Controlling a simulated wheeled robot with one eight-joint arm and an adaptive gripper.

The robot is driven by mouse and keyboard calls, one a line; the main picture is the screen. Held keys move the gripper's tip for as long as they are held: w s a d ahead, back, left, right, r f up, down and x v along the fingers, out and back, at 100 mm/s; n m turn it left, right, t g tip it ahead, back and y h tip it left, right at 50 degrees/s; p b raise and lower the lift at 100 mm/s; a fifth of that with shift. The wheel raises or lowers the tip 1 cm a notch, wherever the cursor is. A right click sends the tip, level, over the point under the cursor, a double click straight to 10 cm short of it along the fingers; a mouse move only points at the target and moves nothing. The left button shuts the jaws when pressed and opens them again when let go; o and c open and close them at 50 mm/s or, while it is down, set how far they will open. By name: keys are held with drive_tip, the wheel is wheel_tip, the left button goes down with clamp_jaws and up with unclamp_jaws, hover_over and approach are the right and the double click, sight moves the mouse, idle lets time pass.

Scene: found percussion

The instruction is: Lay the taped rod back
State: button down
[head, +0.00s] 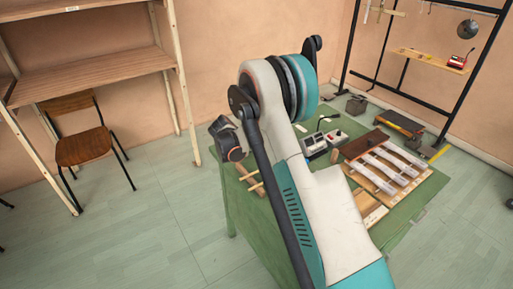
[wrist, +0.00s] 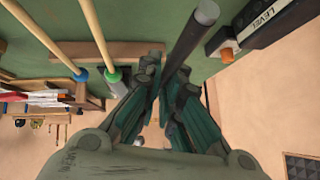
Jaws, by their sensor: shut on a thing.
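In the wrist view my gripper (wrist: 162,78) has its two dark jointed fingers close together around a dark grey rod (wrist: 192,35). The rod slants up and right from between the fingers, and its lower part is hidden by them. I cannot make out tape on it. Left of it, two pale wooden sticks (wrist: 94,30), one with a blue end and one with a green end, lie across a wooden strip (wrist: 135,48).
A dark box marked LEVEL (wrist: 268,22) is at the upper right of the wrist view. The green table (head: 236,208) also bears a wooden rack with white bars (head: 386,165) and small devices (head: 315,145). A chair (head: 83,148) and shelf (head: 95,72) stand left.

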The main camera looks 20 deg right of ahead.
drive_tip(key=shift+a+f, duration=0.1)
drive_tip(key=shift+a+f+b, duration=0.1)
drive_tip(key=shift+b, duration=0.25)
drive_tip(key=shift+f+b, duration=2.25)
drive_tip(key=shift+f, duration=0.85)
drive_tip(key=shift+f+b, duration=0.25)
drive_tip(key=shift+b, duration=0.05)
drive_tip(key=c, duration=1.7)
unclamp_jaws()
drive_tip(key=v, duration=1.2)
